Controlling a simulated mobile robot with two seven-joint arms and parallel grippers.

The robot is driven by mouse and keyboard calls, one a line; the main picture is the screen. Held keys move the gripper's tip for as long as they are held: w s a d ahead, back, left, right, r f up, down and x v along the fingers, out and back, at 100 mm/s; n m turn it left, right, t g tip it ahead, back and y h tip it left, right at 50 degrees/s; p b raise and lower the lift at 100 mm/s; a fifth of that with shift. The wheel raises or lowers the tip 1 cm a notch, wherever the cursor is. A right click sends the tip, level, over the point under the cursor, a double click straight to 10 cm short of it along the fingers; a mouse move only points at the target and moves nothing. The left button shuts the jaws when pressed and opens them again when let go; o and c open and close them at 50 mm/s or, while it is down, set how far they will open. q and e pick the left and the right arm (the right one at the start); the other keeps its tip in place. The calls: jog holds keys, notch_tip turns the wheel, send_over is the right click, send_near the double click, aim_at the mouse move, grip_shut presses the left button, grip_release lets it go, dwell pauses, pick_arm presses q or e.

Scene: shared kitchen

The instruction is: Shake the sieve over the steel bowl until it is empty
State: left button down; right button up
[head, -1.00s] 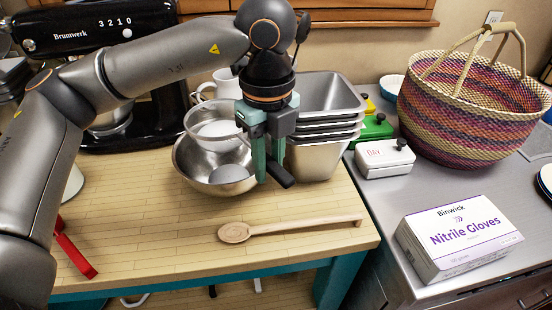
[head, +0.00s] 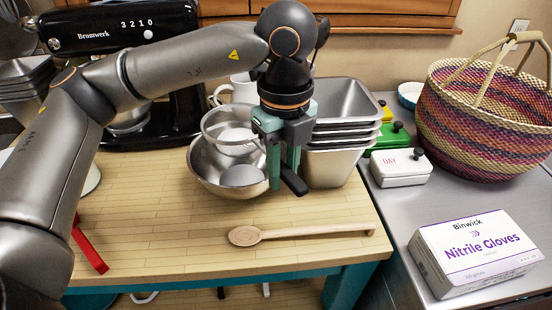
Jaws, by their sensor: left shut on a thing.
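The sieve (head: 216,110), a round rim with fine mesh, is held above the steel bowl (head: 205,178), overlapping its back part in the head view. A pale patch shows through the mesh; I cannot tell how much powder is in it. My left gripper (head: 283,176) points down and is shut on the sieve's dark handle (head: 294,182), to the right of the bowl. The steel bowl stands on the wooden worktop, with a pale grey round patch (head: 240,176) inside. My right gripper is not in view.
Stacked steel loaf tins (head: 335,165) stand close right of my gripper. A wooden spoon (head: 300,233) lies in front. A black mixer (head: 130,30) and a white mug (head: 240,88) are behind. A glove box (head: 475,250), white tin (head: 400,168) and basket (head: 480,120) are at right.

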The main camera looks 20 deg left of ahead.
pick_arm(q)
jog(key=shift+a, duration=0.1)
dwell(0.3)
jog(key=shift+s+r, duration=0.1)
jog(key=shift+w, duration=0.25)
jog(key=shift+s, duration=0.25)
dwell(0.8)
jog(key=shift+w, duration=0.1)
